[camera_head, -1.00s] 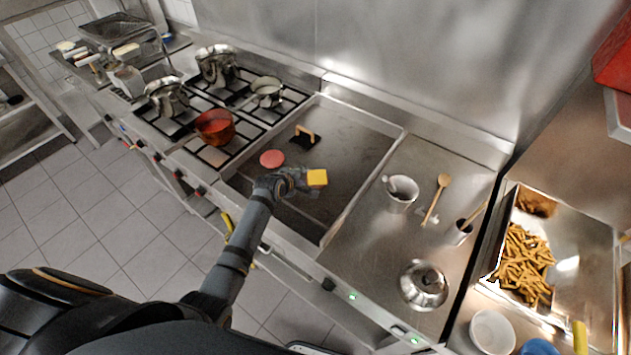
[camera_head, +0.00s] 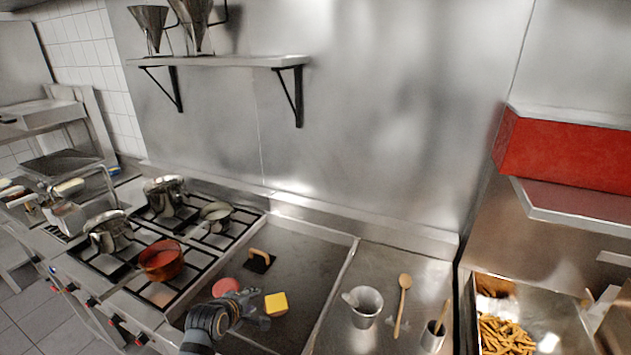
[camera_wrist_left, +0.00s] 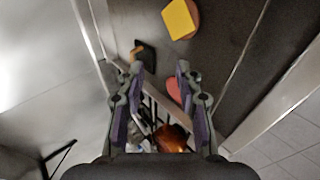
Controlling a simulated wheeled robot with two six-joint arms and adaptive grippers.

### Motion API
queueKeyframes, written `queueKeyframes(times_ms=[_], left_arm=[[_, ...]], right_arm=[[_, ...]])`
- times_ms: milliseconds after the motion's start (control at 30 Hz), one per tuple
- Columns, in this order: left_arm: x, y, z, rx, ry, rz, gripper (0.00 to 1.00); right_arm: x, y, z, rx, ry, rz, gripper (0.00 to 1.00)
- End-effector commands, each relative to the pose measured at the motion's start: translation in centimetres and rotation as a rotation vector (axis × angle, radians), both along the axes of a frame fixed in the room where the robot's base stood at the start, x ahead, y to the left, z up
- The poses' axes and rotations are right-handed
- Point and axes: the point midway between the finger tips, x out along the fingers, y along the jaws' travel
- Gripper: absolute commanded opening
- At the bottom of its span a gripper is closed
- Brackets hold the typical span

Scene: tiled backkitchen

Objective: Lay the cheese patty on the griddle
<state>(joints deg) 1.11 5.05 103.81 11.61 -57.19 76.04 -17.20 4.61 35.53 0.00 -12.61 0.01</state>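The cheese patty (camera_head: 276,303), a brown patty with a square yellow slice on top, appears to lie flat on the dark griddle (camera_head: 305,268). It also shows in the left wrist view (camera_wrist_left: 180,20), beyond my fingertips and apart from them. My left gripper (camera_head: 262,315) is just left of the patty in the head view. In the left wrist view its two fingers (camera_wrist_left: 161,72) are spread with nothing held between them. My right gripper is not in view.
A reddish patty (camera_head: 226,287) and a wooden-handled press (camera_head: 260,260) are on the griddle. Burners with an orange pot (camera_head: 161,260) and steel pots stand left. A metal cup (camera_head: 364,305) and wooden spoon (camera_head: 402,305) are on the right counter. A shelf (camera_head: 220,61) hangs above.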

Motion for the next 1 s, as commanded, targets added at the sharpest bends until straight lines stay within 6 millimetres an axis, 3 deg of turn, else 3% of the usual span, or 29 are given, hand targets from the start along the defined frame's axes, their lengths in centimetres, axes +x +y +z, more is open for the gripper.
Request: queueKeyframes(times_ms=[200, 300, 700, 733, 800, 1000], left_arm=[[-10.6, 0.8, -2.3, 0.432, 0.154, -0.395, 0.35], [-14.6, 1.2, -2.4, 0.578, 0.213, -0.568, 0.35], [-26.6, 2.5, -0.8, 0.922, 0.384, -1.133, 0.35], [-27.5, 2.6, -0.5, 0.939, 0.395, -1.174, 0.35], [-26.6, 2.8, -3.7, 0.929, 0.402, -1.167, 0.35], [-25.7, 3.3, -10.4, 0.913, 0.420, -1.168, 0.35]], right_arm=[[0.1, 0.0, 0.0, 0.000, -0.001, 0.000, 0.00], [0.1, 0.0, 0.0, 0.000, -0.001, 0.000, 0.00], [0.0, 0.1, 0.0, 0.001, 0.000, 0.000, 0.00], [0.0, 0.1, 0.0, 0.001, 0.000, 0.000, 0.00], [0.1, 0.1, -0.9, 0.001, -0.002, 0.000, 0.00], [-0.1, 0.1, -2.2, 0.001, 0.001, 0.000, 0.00]])
